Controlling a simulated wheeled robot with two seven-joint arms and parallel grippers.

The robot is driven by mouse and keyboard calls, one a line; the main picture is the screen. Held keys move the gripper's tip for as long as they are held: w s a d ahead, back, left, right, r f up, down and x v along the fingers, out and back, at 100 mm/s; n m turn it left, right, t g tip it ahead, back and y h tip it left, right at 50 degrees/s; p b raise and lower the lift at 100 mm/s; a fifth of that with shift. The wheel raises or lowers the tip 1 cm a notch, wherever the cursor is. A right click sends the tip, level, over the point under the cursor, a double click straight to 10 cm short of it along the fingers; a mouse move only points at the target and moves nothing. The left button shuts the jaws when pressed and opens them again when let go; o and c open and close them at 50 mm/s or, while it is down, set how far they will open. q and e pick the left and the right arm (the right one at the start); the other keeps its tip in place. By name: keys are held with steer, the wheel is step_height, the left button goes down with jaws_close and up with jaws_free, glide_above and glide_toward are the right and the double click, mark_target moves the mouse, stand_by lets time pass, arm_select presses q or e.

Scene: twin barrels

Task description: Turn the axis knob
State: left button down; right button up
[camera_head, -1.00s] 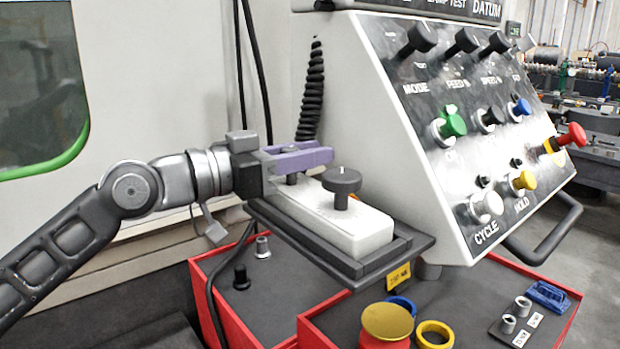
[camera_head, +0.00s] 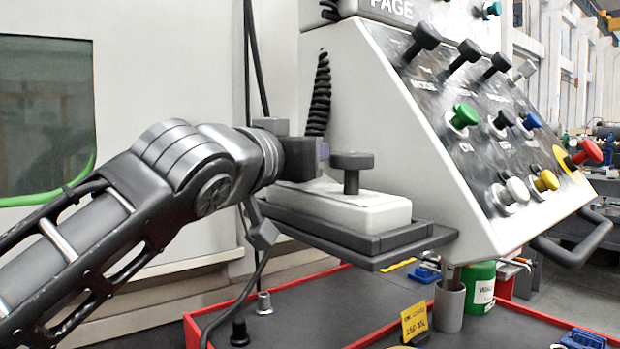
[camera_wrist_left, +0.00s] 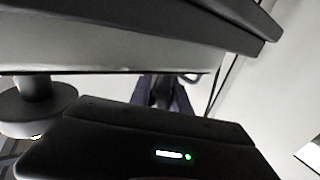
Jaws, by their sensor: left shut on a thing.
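A white handheld pendant (camera_head: 345,208) lies on a dark shelf at the left side of the control console. A black mushroom-shaped knob (camera_head: 351,162) stands upright on it. It also shows at the left of the left wrist view (camera_wrist_left: 38,108). My left gripper (camera_head: 322,152) is at the pendant's far end, left of and behind that knob. In the left wrist view its purple fingers (camera_wrist_left: 163,92) are closed around a dark thing, which appears to be the axis knob. The gripper body mostly hides that knob in the head view. My right gripper is not in view.
The sloped console (camera_head: 465,130) with several knobs and buttons rises close on the right. A coiled black cable (camera_head: 319,95) hangs behind the gripper. Below is a red-edged dark bench (camera_head: 300,310) with a grey cup (camera_head: 449,306) and a green container (camera_head: 481,287).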

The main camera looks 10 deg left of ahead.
arm_select(q)
steer(key=shift+w+a+f+n+y+b, duration=0.1)
steer(key=shift+a+f+n+y+b, duration=0.1)
steer(key=shift+n+y+b, duration=0.4)
steer(key=shift+r+y, duration=0.15)
steer(key=shift+y, duration=0.35)
steer(key=shift+r, duration=0.1)
steer(key=c, duration=1.2)
jaws_free()
steer(key=shift+s+a+b, duration=0.2)
steer(key=shift+s+b, duration=0.35)
steer(key=shift+s, duration=3.45)
